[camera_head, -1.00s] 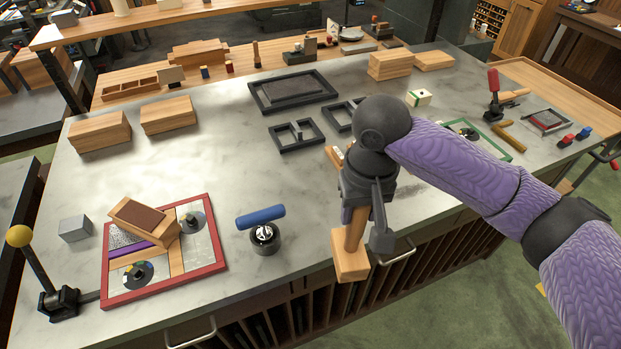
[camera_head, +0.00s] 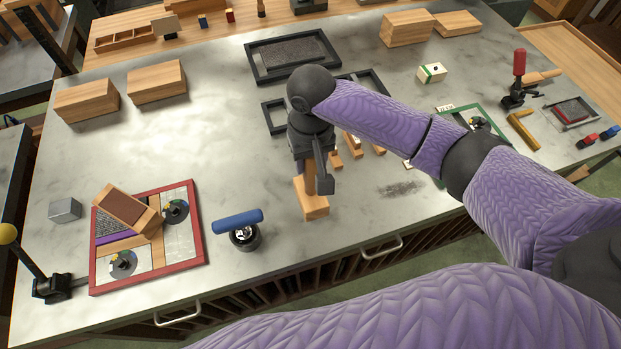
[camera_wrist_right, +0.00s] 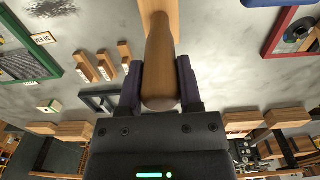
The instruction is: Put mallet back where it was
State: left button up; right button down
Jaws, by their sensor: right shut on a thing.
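The mallet (camera_head: 312,203) is wooden, with a block head and a round handle. My right gripper (camera_head: 312,170) is shut on its handle, and the head hangs below the fingers over the front middle of the grey worktop. I cannot tell whether the head touches the top. In the right wrist view the handle (camera_wrist_right: 160,65) runs between the two dark fingers of the gripper (camera_wrist_right: 160,88). My left gripper does not show; a purple arm link of mine crosses the bottom of the head view.
Left of the mallet stand a blue-handled roller (camera_head: 238,222) and a red-framed tray (camera_head: 199,240) with a wooden block on it. Dark frames (camera_head: 272,118) and small wooden pieces (camera_head: 352,146) lie behind. A dark smudge (camera_head: 402,188) marks bare worktop to the right.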

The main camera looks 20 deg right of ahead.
jog(key=shift+f+b, duration=0.4)
jog(key=shift+f, duration=2.1)
jog(key=shift+c, duration=1.3)
grip_release()
notch_tip(320, 180, up, 12)
jog(key=shift+r+p, duration=0.15)
jog(key=shift+p, duration=1)
